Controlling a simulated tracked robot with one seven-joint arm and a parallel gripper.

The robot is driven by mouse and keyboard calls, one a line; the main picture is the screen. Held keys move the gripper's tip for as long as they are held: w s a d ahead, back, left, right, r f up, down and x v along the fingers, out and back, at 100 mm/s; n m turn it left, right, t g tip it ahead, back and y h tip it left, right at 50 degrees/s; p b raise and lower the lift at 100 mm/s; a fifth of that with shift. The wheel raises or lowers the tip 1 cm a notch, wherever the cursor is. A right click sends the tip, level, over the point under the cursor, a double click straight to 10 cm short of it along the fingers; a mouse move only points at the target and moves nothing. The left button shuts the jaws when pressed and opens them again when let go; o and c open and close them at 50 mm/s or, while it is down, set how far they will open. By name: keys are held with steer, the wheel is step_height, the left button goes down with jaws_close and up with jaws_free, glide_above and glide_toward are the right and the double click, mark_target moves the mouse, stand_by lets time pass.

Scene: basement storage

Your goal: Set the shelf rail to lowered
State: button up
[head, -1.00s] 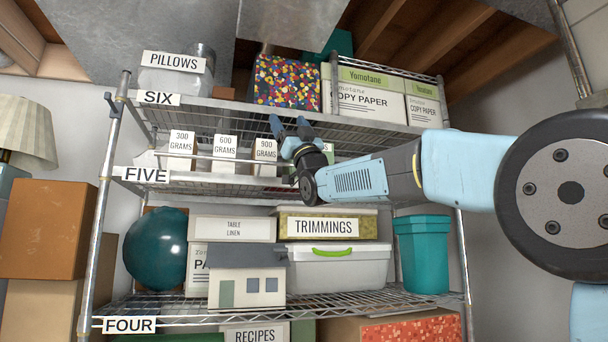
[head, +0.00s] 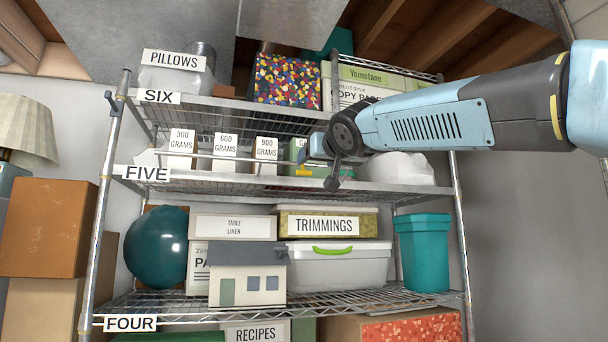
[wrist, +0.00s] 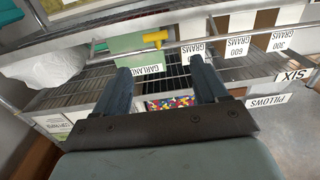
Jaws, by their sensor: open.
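The shelf rail (head: 245,159) is a thin metal bar across the front of shelf FIVE, above the shelf's front edge and in front of the gram-labelled boxes. A yellow handle (head: 304,172) shows near its right part; it also shows in the wrist view (wrist: 155,38), close to the rail (wrist: 250,32). My gripper (head: 323,168) is at the front of shelf FIVE, just right of the yellow handle. In the wrist view my gripper (wrist: 160,68) is open and empty, with the handle beyond and between its fingertips. Contact is not visible.
Boxes marked 300 (head: 181,148), 600 (head: 225,152) and 900 grams (head: 265,154) stand behind the rail. A green GARLAND box (wrist: 145,65) is behind the handle. A white lumpy bag (head: 398,168) lies to the right. Shelf SIX (head: 215,101) is overhead.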

mark_target(305, 172)
steer(key=x, duration=1.3)
steer(key=shift+w+d+f, duration=0.2)
steer(key=shift+w+d, duration=0.1)
steer(key=shift+w, duration=0.15)
steer(key=shift+c, duration=0.4)
jaws_close()
